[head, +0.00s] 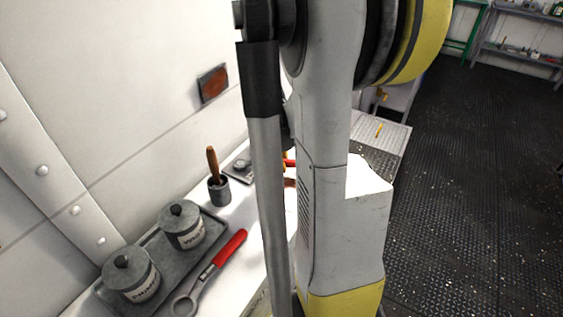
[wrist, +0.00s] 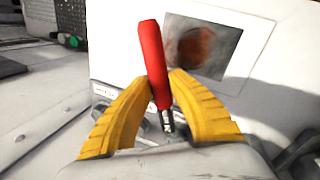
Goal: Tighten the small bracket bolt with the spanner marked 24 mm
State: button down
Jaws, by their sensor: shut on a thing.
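My gripper (wrist: 160,82) has yellow fingers, shut on a red-handled tool (wrist: 152,55) in the wrist view. Its red handle rises between the fingertips, and a short metal shank with small markings shows below. The size mark is not readable, and its working end is out of sight. In the head view my arm hides most of the gripper. A second red-handled spanner (head: 232,244) lies at the right side of the grey tray, its ring end toward the front. I cannot make out the bracket bolt in either view.
A grey tray (head: 222,214) holds two lidded, labelled pots (head: 183,228). Behind it stand a cup with a wooden-handled brush (head: 219,189) and a small dark plate (head: 240,170). A rusty square (head: 213,83) is on the wall. Dark floor (head: 450,200) lies open at right.

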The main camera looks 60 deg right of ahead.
jog(key=shift+w+d, duration=0.1)
jog(key=shift+d, duration=0.1)
jog(key=shift+r, duration=0.1)
jog(key=shift+r+p, duration=1.85)
jog(key=shift+r, duration=0.45)
